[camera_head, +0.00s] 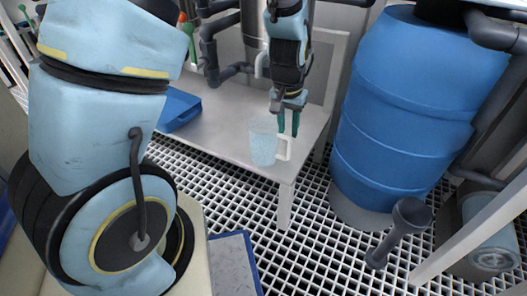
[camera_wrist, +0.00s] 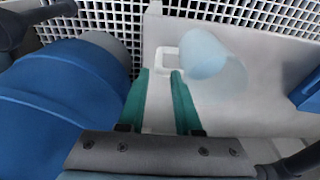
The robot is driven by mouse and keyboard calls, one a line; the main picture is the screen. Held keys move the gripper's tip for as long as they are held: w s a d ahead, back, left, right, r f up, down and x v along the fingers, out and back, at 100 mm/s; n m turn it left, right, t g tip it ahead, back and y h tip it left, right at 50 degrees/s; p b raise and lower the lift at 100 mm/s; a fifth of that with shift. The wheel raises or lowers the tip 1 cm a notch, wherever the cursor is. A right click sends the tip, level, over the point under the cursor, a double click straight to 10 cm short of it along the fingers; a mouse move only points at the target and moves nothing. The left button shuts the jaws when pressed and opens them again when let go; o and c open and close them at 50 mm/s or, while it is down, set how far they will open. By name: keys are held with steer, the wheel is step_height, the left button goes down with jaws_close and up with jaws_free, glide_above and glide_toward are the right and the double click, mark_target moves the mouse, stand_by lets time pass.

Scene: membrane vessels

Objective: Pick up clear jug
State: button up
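The clear jug (camera_head: 263,146) is pale, bluish and see-through, with a white handle. It stands upright on the front right corner of the light grey table (camera_head: 224,122). My gripper (camera_head: 288,124) points down just behind and to the right of the jug, close to its handle. In the wrist view, the two green fingers of my gripper (camera_wrist: 160,74) are apart, with the white handle (camera_wrist: 167,60) just beyond and between their tips. The jug body (camera_wrist: 201,54) is to the right of the fingers. I cannot tell whether the fingers touch the handle.
A large blue barrel (camera_head: 414,105) stands right of the table; it also shows at left in the wrist view (camera_wrist: 65,85). A blue tray (camera_head: 178,109) is on the table's left side. Dark pipes (camera_head: 212,45) rise behind. White floor grating (camera_head: 310,225) lies in front.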

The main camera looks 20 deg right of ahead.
steer(key=b, duration=0.2)
glide_above(289, 159)
steer(key=f, duration=0.5)
steer(key=shift+s+a+f, duration=0.1)
steer(key=shift+a+f, duration=0.15)
steer(key=shift+a, duration=0.15)
steer(key=f, duration=0.1)
steer(key=f+b, duration=0.1)
steer(key=f, duration=0.1)
steer(key=w+d+f+b, duration=0.1)
steer(key=f, duration=0.1)
steer(key=shift+w, duration=0.1)
steer(key=shift+c, duration=0.4)
jaws_close()
